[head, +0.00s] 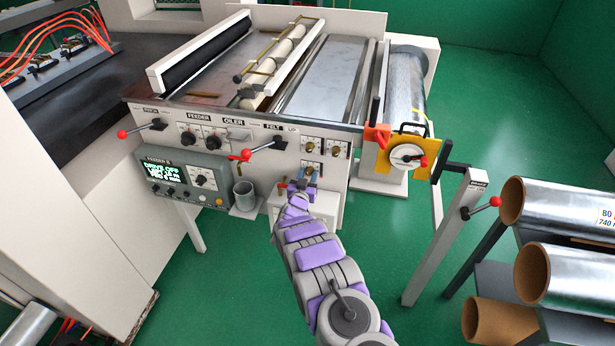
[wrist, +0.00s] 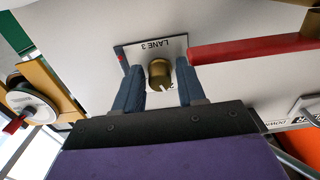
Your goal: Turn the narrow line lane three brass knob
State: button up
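The lane three brass knob (wrist: 158,72) sits on a small metal plate marked LANE 3 (wrist: 160,46), upside down in the wrist view. A pale pointer mark shows at the knob's near edge. My gripper (wrist: 158,78) is open, with one blue-grey finger on each side of the knob. A gap shows between the knob and each finger; how far the fingers reach along it is unclear. In the head view my gripper (head: 303,183) is at the lower knob plate on the machine's front panel (head: 220,150), and it partly hides that plate.
Two more brass knobs (head: 311,145) (head: 336,150) are just above. A red bar (wrist: 250,46) runs close beside the right finger in the wrist view. Red-tipped levers (head: 265,147), a metal cup (head: 244,194) and a yellow plate with a handwheel (head: 405,156) are nearby.

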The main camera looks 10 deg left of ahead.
grip_shut()
jog(key=shift+m, duration=0.3)
jog(key=m+p, duration=0.2)
jog(key=m, duration=0.1)
jog(key=shift+m, duration=0.3)
jog(key=m+p, duration=0.2)
jog(key=m, duration=0.1)
jog(key=shift+r+m, duration=0.15)
jog(key=shift+m, duration=0.25)
jog(key=m+p, duration=0.5)
jog(key=shift+m+p, duration=0.65)
jog(key=shift+m, duration=0.75)
jog(key=shift+f, duration=0.25)
